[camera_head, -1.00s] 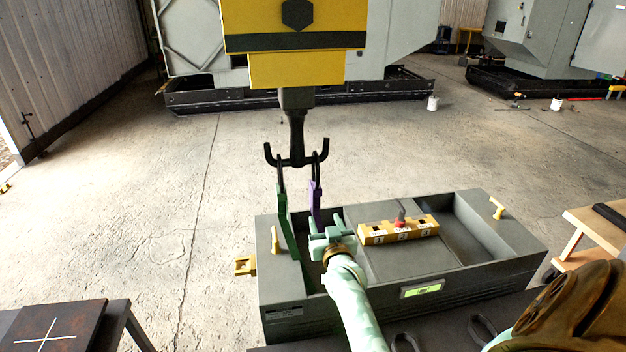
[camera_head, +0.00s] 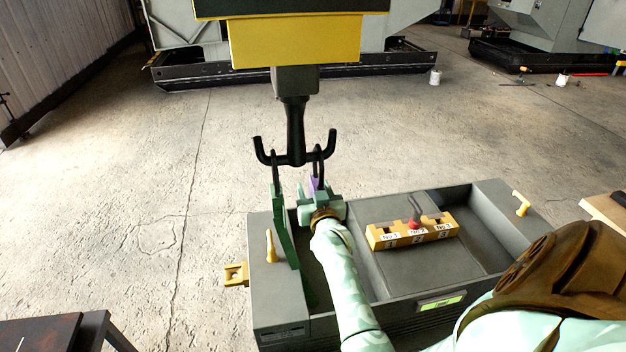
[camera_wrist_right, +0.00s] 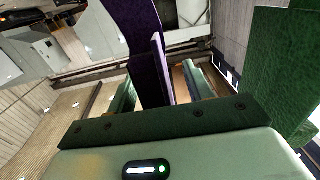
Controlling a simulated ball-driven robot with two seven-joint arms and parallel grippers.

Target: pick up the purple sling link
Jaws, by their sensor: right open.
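The purple sling link (camera_head: 315,185) hangs from the right arm of a black double hook (camera_head: 295,157), mostly hidden behind my right gripper (camera_head: 319,193) in the head view. In the right wrist view the purple link (camera_wrist_right: 138,45) runs down between the two fingers of my right gripper (camera_wrist_right: 158,88). The fingers are apart, one on each side of it. A green link (camera_head: 281,225) hangs from the hook's left arm, just left of the gripper; it also shows at the right of the wrist view (camera_wrist_right: 282,75). My left gripper is not in view.
A grey open-topped box (camera_head: 275,310) stands below the hook. A yellow numbered block (camera_head: 410,233) with a red-based lever sits on it to the right. The yellow hoist body (camera_head: 295,40) is above. A dark table (camera_head: 45,335) is at lower left.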

